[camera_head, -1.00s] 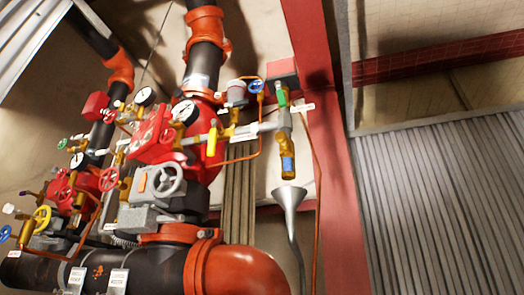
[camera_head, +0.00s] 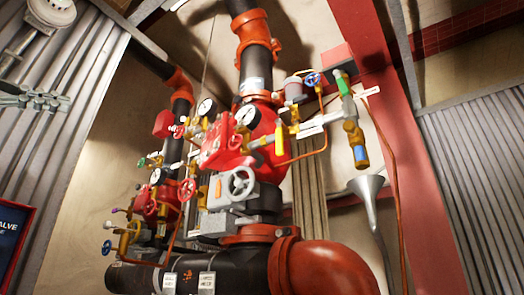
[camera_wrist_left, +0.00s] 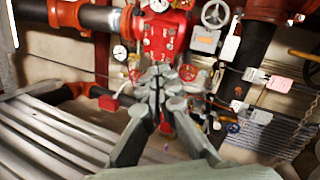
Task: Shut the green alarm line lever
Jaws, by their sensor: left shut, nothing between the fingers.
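The green lever (camera_head: 343,82) sits at the upper right of the riser's valve group, on the small brass and grey pipe branch above the hanging funnel. It lies along the branch, slightly tilted. My left gripper (camera_head: 62,102) is at the far left of the head view, well apart from the lever, with its fingers together and empty. In the left wrist view the shut fingers (camera_wrist_left: 163,80) point towards the red valves and black pipes. I cannot make out the green lever there. My right gripper is out of sight.
A yellow lever (camera_head: 279,138), a grey handwheel (camera_head: 238,183) and gauges crowd the red valve body (camera_head: 216,146). A metal funnel (camera_head: 367,186) hangs below the branch. A red steel column (camera_head: 395,130) stands close behind on the right. Open space lies between my gripper and the pipes.

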